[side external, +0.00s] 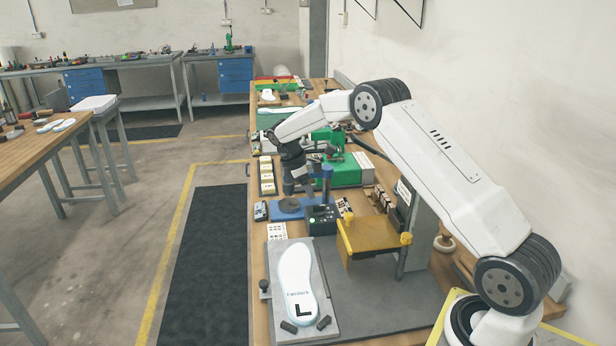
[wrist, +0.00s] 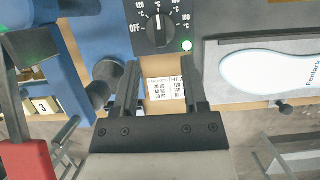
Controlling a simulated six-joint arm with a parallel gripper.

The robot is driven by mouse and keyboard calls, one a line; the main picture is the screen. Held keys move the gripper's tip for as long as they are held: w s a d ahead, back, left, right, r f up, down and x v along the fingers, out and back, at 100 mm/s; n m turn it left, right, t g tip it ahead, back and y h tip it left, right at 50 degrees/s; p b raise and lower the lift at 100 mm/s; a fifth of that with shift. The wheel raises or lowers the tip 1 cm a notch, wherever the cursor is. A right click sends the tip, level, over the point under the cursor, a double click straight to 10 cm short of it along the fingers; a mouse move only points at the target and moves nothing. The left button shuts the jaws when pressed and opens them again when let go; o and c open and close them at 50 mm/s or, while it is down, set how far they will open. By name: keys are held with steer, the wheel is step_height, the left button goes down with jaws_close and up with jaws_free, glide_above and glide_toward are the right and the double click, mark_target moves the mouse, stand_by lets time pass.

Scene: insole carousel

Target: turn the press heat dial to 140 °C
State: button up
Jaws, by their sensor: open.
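The press heat dial (wrist: 159,30) is a round black knob on a dark panel at the top of the wrist view. A white mark on it points roughly up. OFF and 120 are printed on its left and 180 on its right; the top labels are cut off. A green lamp (wrist: 187,45) glows beside it. In the side view the dark control box (side external: 322,217) shows its lit green lamp, but the knob is too small to read. My gripper (wrist: 160,72) is open and empty, its fingertips apart from the dial in the picture. My gripper (side external: 295,185) also shows above the bench in the side view.
A printed card (wrist: 168,88) lies between the fingers in the wrist view. The blue press post (side external: 327,185) stands close to my gripper. A yellow bracket (side external: 372,238) and a grey plate (side external: 277,257) with a white insole (side external: 296,272) sit nearer the camera.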

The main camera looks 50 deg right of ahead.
steer(key=shift+v, duration=0.95)
steer(key=s+a+r+m+t+y, duration=0.1)
steer(key=s+a+m+t, duration=0.1)
steer(key=s+a, duration=0.4)
steer(key=s+a+r+m+t+y, duration=0.15)
steer(key=s+a, duration=0.25)
steer(key=a, duration=0.4)
steer(key=s+a+f+m+t, duration=0.1)
steer(key=s+a+m, duration=0.4)
steer(key=s, duration=0.8)
steer(key=a+t, duration=0.1)
steer(key=a, duration=0.1)
steer(key=shift+s+a+f+y, duration=0.15)
steer(key=shift+a+f+y, duration=0.2)
steer(key=shift+f, duration=0.05)
